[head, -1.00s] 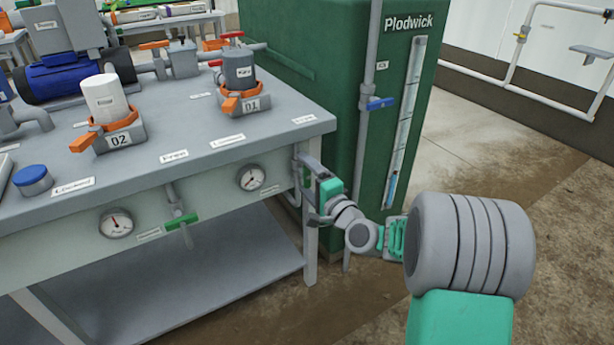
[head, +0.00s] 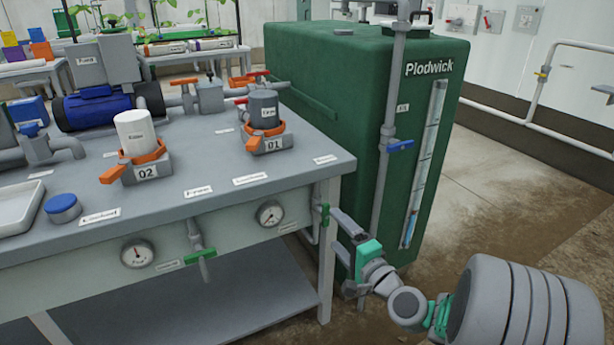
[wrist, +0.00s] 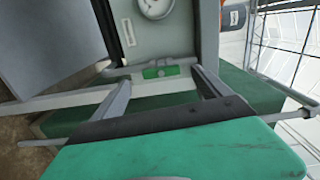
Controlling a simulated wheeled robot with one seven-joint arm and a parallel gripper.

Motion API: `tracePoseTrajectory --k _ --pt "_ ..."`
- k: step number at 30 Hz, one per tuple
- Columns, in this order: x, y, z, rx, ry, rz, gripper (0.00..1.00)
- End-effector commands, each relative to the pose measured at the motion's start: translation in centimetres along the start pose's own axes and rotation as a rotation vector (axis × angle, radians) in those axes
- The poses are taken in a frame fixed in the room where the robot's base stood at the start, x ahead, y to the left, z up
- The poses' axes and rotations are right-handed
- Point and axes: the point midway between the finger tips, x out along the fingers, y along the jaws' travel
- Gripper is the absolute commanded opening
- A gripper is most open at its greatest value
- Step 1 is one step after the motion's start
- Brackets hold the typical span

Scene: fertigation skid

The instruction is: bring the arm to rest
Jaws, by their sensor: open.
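My gripper (head: 336,232) is open and empty, beside the right front corner of the skid bench. Its two fingers point at a green valve handle (head: 325,215) on a pipe at the bench's right end. In the wrist view my gripper (wrist: 161,78) has its fingers spread, and the green handle (wrist: 160,71) shows between and just beyond the tips. I see no finger closed on it; whether a tip touches it I cannot tell. My arm reaches in from the lower right, bent at the wrist.
The bench (head: 225,205) carries canister 01 (head: 263,110), canister 02 (head: 136,133) and a blue-motor pump (head: 100,110). A green Plodwick tank (head: 335,80) with a blue-handled pipe (head: 401,146) stands close behind my gripper. Open floor (head: 500,190) lies to the right.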

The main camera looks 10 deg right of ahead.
Motion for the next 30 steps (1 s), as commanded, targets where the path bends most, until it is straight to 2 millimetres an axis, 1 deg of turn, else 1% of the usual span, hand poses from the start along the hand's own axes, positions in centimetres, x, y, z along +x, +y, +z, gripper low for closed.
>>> tracePoseTrajectory --k 1,2,3,5,6,7,9,11,14,15,17,18,21,22,24,25,27,30 --pt "0.3 -2.0 0.9 -0.041 -0.033 0.022 0.87" --pt "0.5 -3.0 1.6 -0.079 -0.060 0.045 0.87" --pt "0.6 -4.4 2.9 -0.143 -0.107 0.087 0.87" --pt "0.6 -6.7 5.0 -0.261 -0.190 0.168 0.87" --pt "0.4 -8.1 6.3 -0.348 -0.249 0.230 0.87" --pt "0.0 -9.0 7.2 -0.412 -0.292 0.279 0.87" --pt "-1.2 -11.1 8.6 -0.555 -0.384 0.389 0.87" --pt "-2.6 -13.1 9.2 -0.668 -0.454 0.484 0.87" --pt "-5.6 -16.9 9.4 -0.833 -0.553 0.640 0.87" --pt "-6.9 -18.6 9.3 -0.889 -0.587 0.702 0.87" --pt "-9.2 -21.5 8.9 -0.962 -0.633 0.794 0.87" --pt "-10.8 -23.5 8.6 -1.002 -0.661 0.854 0.87" --pt "-14.5 -28.0 7.9 -1.066 -0.716 0.984 0.87" --pt "-15.6 -28.9 7.8 -1.074 -0.729 1.017 0.87" --pt "-17.5 -30.6 7.5 -1.086 -0.752 1.073 0.87" --pt "-18.1 -31.0 7.5 -1.088 -0.759 1.091 0.87" --pt "-19.0 -31.4 7.3 -1.088 -0.769 1.118 0.87" --pt "-19.4 -31.2 7.2 -1.087 -0.774 1.128 0.87"
